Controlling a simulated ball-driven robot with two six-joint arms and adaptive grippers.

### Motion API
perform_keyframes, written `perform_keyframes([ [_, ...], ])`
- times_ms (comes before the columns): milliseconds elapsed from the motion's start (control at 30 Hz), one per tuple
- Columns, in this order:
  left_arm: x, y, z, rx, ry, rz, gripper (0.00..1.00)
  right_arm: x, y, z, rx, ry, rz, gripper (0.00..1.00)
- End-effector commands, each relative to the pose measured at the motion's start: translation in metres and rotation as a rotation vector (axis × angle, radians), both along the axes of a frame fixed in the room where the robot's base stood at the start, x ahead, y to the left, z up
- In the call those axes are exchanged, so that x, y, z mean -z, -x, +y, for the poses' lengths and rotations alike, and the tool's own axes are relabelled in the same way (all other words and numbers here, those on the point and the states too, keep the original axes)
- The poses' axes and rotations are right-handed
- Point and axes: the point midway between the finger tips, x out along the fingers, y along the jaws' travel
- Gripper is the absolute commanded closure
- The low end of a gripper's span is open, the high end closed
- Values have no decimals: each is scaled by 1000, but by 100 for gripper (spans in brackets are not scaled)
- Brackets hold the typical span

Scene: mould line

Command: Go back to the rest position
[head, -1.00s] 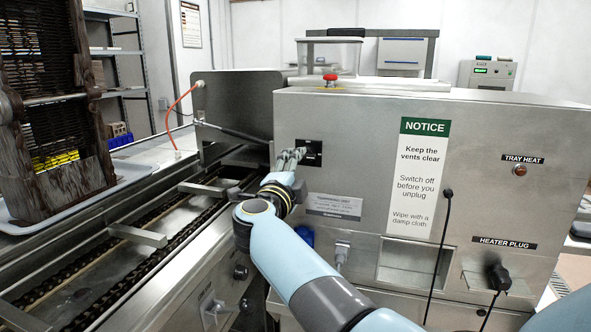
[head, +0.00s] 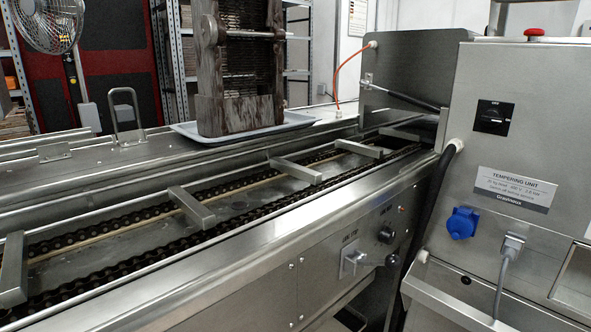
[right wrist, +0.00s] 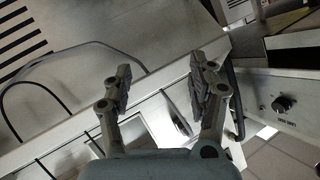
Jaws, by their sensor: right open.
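My right gripper (right wrist: 158,85) shows in the right wrist view. Its two dark-padded fingers stand wide apart with nothing between them. Below and beyond the fingers are pale metal machine surfaces, and no finger visibly touches them. My right arm is not in the head view. My left gripper is in neither view. In the head view the tempering unit (head: 556,85) stands at the right. Its black rotary switch (head: 494,117) is clear, with no gripper at it.
The chain conveyor (head: 240,205) with metal crossbars runs across the head view. A wooden rack (head: 240,113) stands in a pale tray (head: 300,121) behind it. A fan (head: 52,20) is at the back left. A blue socket (head: 461,223) and a grey plug (head: 513,245) protrude from the unit.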

Motion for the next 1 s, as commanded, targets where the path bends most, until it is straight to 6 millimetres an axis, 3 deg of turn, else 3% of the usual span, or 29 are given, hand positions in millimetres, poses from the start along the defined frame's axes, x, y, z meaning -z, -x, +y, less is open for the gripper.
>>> perform_keyframes([
  [33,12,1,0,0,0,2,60,40,30,5,-65,22,97,41],
  [200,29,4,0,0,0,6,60,137,133,21,-287,76,416,41],
  [333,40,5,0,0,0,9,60,194,223,26,-445,103,671,41],
  [500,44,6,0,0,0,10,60,233,321,25,-612,130,967,41],
  [600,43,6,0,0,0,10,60,240,357,23,-681,145,1104,41],
  [700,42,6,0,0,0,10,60,242,375,21,-712,149,1182,41],
  [1000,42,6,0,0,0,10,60,242,377,20,-711,146,1191,41],
])
